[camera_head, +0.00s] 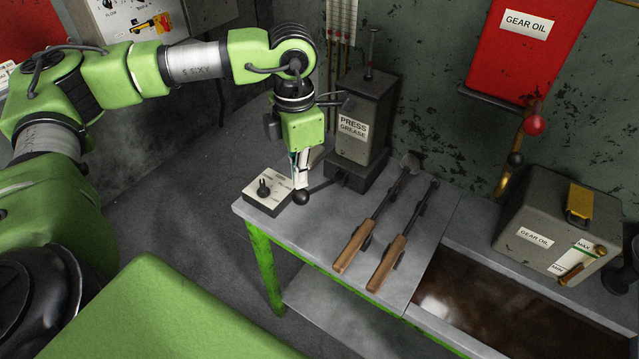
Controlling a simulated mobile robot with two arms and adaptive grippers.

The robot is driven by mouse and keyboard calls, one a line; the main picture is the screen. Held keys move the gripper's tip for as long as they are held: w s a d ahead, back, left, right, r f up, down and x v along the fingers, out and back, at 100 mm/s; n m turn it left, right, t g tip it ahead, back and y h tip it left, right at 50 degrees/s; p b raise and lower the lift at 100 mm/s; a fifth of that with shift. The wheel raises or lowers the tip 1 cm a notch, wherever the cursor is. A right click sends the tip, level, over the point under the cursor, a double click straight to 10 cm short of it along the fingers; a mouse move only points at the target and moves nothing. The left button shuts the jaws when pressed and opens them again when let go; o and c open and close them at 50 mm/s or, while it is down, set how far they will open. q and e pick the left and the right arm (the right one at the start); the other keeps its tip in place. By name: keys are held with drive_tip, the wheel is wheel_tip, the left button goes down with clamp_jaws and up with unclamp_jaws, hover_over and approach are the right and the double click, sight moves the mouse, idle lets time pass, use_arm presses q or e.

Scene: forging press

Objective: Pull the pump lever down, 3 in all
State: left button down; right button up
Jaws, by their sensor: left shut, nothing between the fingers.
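The grey grease pump (364,122), labelled "PRESS GREASE", stands at the back left of the workbench (330,235). A dark pump lever (320,188) comes out low on its left side and ends in a black ball knob (300,197). The lever lies low, with the knob near bench height. My left gripper (301,180) points down just above the knob, its fingers shut and empty. I cannot tell whether the fingertips touch the knob. My right gripper is out of view.
A small box with a black rotary knob (265,190) sits close left of the lever knob. Two wooden-handled tools (355,245) lie right of it. A gear oil box (556,222) stands at the right beside an open oily tray (470,305). A red gear oil container (525,60) is on the wall.

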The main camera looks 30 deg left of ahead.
sight(295, 200)
use_arm(q)
drive_tip(key=f+b, duration=0.2)
drive_tip(key=s+f+b, duration=0.1)
drive_tip(key=f+b, duration=0.4)
drive_tip(key=f, duration=0.1)
drive_tip(key=shift+s+a+f+b, duration=0.1)
drive_tip(key=shift+s+b, duration=0.2)
drive_tip(key=shift+s, duration=0.1)
idle(0.3)
wheel_tip(295, 200, down, 3)
drive_tip(key=b, duration=0.3)
drive_tip(key=shift+s, duration=0.15)
drive_tip(key=r+p, duration=0.2)
drive_tip(key=r, duration=0.1)
drive_tip(key=w+r+p, duration=0.1)
drive_tip(key=r+p, duration=0.1)
drive_tip(key=r, duration=0.2)
drive_tip(key=w+r+p, duration=0.1)
drive_tip(key=r+p, duration=0.2)
drive_tip(key=r, duration=0.1)
drive_tip(key=shift+r, duration=0.2)
